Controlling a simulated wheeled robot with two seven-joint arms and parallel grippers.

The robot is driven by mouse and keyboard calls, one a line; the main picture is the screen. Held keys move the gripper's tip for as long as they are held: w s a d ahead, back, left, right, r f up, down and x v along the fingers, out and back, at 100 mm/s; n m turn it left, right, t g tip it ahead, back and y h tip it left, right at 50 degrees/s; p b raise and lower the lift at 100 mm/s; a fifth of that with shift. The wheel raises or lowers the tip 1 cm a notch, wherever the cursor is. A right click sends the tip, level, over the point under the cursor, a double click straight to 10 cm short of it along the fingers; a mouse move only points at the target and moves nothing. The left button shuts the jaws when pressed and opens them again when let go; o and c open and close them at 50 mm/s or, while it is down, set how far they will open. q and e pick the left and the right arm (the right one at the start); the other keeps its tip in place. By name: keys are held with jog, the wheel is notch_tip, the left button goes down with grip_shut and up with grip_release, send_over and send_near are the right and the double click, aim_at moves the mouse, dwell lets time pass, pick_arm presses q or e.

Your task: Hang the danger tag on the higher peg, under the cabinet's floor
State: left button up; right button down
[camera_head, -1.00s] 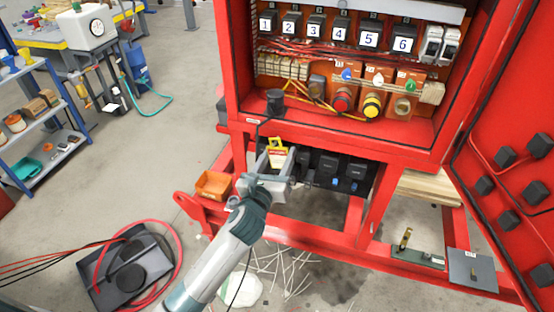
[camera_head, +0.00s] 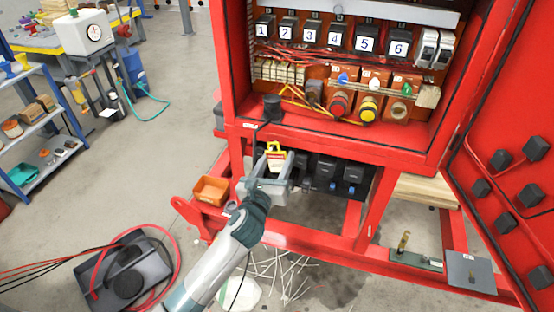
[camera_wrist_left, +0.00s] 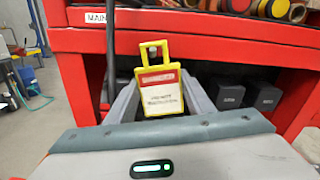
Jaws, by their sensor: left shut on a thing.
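The danger tag (camera_head: 276,159) is yellow-edged with a red band and white face. My left gripper (camera_head: 273,166) is shut on it, in front of the opening under the red cabinet's floor (camera_head: 340,142). In the left wrist view the tag (camera_wrist_left: 158,92) stands upright between the fingers (camera_wrist_left: 160,98), with its yellow loop above. The tag's loop is near the cabinet's lower edge in the picture. My right gripper is not in view.
Black boxes (camera_head: 325,168) sit under the cabinet, right of the tag. A black cable hangs from the cabinet's front at left. An orange bin (camera_head: 211,190) rests on the red frame. The open red door (camera_head: 505,130) stands at right.

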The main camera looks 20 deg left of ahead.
pick_arm(q)
jog(key=o, duration=1.1)
jog(key=shift+o, duration=0.2)
jog(key=shift+s, duration=0.1)
jog(key=shift+s+f, duration=0.1)
jog(key=shift+s, duration=0.25)
jog(key=s+b, duration=0.4)
jog(key=s, duration=1.2)
jog(key=shift+s+a, duration=0.3)
